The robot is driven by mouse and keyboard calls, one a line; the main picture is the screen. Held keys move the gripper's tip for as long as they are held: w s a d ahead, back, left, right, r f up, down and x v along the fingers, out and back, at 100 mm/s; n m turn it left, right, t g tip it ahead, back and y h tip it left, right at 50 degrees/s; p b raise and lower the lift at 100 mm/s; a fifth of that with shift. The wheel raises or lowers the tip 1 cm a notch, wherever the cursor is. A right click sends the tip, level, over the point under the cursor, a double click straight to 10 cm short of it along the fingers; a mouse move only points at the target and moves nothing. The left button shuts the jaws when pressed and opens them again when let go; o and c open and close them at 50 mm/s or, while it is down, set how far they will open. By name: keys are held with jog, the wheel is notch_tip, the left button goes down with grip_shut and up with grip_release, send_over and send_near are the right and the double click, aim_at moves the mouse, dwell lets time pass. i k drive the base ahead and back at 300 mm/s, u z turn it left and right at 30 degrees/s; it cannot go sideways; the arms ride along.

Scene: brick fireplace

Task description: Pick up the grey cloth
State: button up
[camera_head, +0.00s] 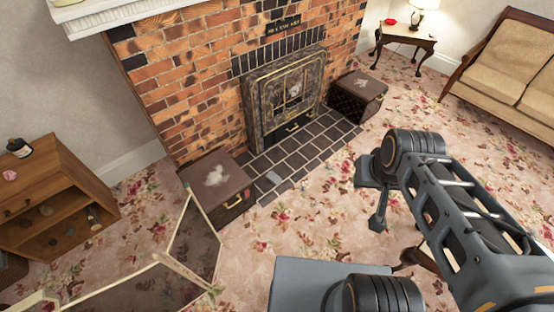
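I cannot tell for sure which thing is the grey cloth. A small pale grey, crumpled-looking patch (215,175) lies on top of the near brown box (232,187), left of the hearth. A small flat grey patch (272,176) lies at the hearth's near edge, right of that box; it could be a cloth or a lighter tile. My gripper (378,215) hangs over the carpet right of the hearth, apart from both patches. Its fingers are small and partly hidden by its own body, so its opening does not show.
A brick fireplace (190,75) has a dark tiled hearth (310,150). A second brown box (358,100) stands at its right end. A glass-panelled screen (195,240) stands at front left, near a wooden cabinet (50,195). The carpet between hearth and sofa (510,65) is open.

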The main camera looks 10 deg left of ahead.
aim_at(272, 177)
jog(key=i, duration=2.2)
jog(key=u, duration=1.95)
